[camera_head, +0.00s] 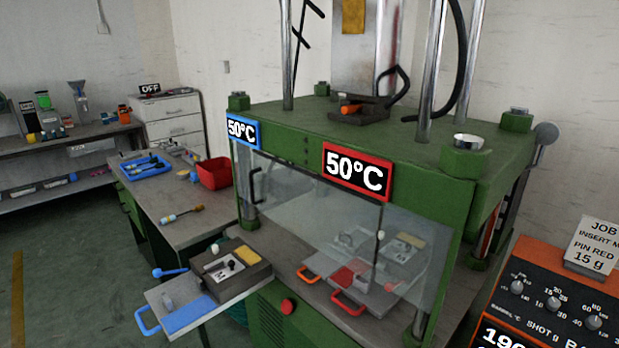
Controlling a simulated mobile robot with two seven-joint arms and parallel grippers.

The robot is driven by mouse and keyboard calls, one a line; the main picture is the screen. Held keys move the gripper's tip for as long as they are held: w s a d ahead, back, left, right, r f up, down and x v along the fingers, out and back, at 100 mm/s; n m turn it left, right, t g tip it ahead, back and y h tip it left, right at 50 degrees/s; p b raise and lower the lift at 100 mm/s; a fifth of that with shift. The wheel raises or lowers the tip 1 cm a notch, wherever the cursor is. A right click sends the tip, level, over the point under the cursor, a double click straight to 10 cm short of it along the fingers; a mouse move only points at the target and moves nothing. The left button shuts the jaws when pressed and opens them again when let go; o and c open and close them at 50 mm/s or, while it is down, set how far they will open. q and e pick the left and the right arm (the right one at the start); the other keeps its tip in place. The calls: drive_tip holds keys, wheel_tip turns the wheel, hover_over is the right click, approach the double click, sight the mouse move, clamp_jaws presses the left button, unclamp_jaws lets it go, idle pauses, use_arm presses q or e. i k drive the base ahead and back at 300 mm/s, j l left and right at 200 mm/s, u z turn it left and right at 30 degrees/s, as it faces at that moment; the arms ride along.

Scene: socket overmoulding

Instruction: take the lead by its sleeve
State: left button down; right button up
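Neither of my grippers shows in the head view. I cannot tell for certain which thing is the lead or its sleeve. A small rod-like piece with yellow and dark parts (182,214) lies on the grey side bench (215,226). A blue tray (129,174) at the back of that bench holds a few small dark and pale pieces, too small to make out. On top of the green press (290,117), a dark piece with an orange cylinder (350,109) and a black loop (402,82) rests near the steel column.
A red bin (214,172) stands on the side bench. A mould block (232,277) sits on the sliding plate with a blue handle (147,321). A clear guard (325,225) covers the press front, under displays reading 50°C. An orange control box (540,300) stands at right.

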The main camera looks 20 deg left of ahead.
sight(168, 219)
drive_tip(key=i+j+u, duration=0.1)
drive_tip(key=j+u, duration=0.2)
drive_tip(key=i+j+u, duration=0.3)
drive_tip(key=j, duration=0.2)
drive_tip(key=i+j+u, duration=0.1)
drive_tip(key=j+u, duration=0.2)
drive_tip(key=i+j+u, duration=0.3)
drive_tip(key=j, duration=0.45)
drive_tip(key=i+j, duration=0.15)
drive_tip(key=j, duration=0.75)
drive_tip(key=i+j+u, duration=0.15)
drive_tip(key=j, duration=0.2)
drive_tip(key=i+j+u, duration=0.1)
drive_tip(key=j, duration=0.3)
drive_tip(key=i, duration=0.1)
